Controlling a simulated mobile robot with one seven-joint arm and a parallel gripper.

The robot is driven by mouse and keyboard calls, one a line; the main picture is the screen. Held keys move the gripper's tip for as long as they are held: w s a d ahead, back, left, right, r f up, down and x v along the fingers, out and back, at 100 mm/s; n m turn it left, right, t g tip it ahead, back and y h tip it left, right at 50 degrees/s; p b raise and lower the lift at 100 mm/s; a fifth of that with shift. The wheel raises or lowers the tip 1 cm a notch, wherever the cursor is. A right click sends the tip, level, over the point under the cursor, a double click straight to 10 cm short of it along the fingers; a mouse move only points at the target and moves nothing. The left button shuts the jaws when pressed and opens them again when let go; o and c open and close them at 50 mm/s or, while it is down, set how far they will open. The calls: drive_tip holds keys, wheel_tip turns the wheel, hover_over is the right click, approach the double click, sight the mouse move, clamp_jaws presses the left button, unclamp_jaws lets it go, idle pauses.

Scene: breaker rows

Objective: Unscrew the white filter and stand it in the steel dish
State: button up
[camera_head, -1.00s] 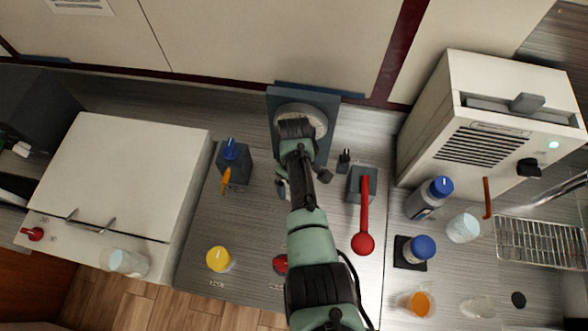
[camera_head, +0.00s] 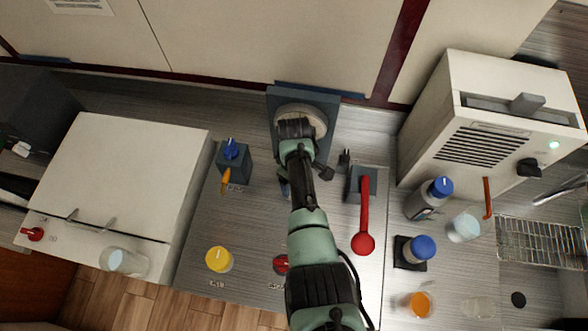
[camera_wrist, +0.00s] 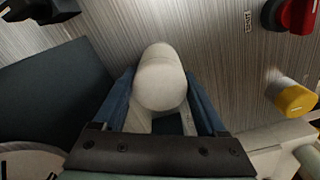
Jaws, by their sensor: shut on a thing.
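The white filter (camera_wrist: 160,85) is a pale cylinder with a rounded end. It sits between the two blue fingers of my gripper (camera_wrist: 160,76) in the wrist view, and the gripper is shut on it. Whether it is still joined to its mount cannot be seen. In the head view my arm covers the filter, and only a bit of a blue finger shows beside the wrist. I cannot make out the steel dish in either view.
A dark panel with a pale round face (camera_head: 319,117) stands behind my wrist. A red lever (camera_head: 364,215) is close on the right, a blue-knobbed block (camera_head: 232,160) on the left. A yellow knob (camera_head: 219,259) and several bottles and cups stand nearby.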

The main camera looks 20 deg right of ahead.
drive_tip(key=n, duration=0.7)
drive_tip(key=shift+r, duration=0.1)
drive_tip(key=shift+r+p, duration=2.4)
drive_tip(key=shift+r, duration=0.05)
